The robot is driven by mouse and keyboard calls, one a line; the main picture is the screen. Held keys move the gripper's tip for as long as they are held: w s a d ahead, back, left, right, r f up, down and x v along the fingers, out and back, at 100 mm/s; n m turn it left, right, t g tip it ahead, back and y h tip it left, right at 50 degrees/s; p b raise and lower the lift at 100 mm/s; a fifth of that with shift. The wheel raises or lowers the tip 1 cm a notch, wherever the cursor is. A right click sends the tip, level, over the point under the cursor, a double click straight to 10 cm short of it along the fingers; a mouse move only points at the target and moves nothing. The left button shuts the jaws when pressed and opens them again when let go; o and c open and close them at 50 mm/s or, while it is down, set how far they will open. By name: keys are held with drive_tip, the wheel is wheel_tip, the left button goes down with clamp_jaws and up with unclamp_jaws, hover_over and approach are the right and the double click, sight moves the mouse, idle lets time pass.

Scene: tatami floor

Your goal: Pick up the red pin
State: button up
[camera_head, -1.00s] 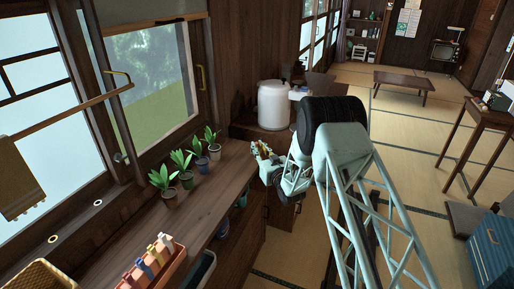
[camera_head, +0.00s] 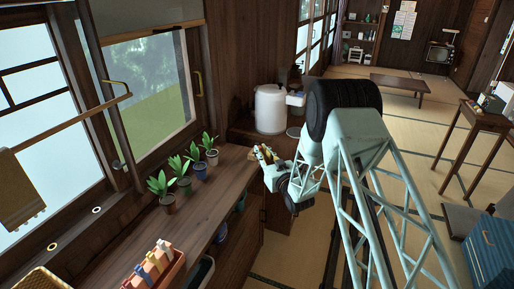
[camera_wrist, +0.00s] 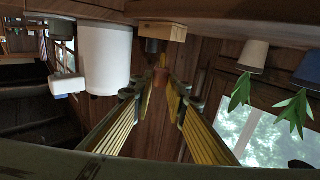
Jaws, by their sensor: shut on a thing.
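My gripper (camera_head: 266,156) is over the far end of the wooden counter, near the white tank. In the wrist view my gripper (camera_wrist: 160,88) has its yellow-padded fingers converging on a small reddish-brown thing (camera_wrist: 160,76). This looks like the red pin, held between the fingertips, but it is too small and dark to make out its shape. In the head view the pin cannot be told apart from the fingers.
A white tank (camera_head: 270,110) stands beyond my gripper and shows upside down in the wrist view (camera_wrist: 104,58). Several potted plants (camera_head: 185,175) line the counter (camera_head: 175,225) by the window. An orange-red box (camera_head: 172,279) with coloured pieces is at the front. Tatami floor lies right.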

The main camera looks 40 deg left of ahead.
drive_tip(key=w+p+v, duration=0.1)
drive_tip(key=v, duration=0.9)
drive_tip(key=shift+d+r, duration=0.25)
drive_tip(key=shift+r, duration=0.2)
drive_tip(key=shift+r, duration=0.15)
drive_tip(key=shift+r, duration=0.75)
drive_tip(key=shift+r, duration=0.25)
drive_tip(key=shift+w, duration=0.1)
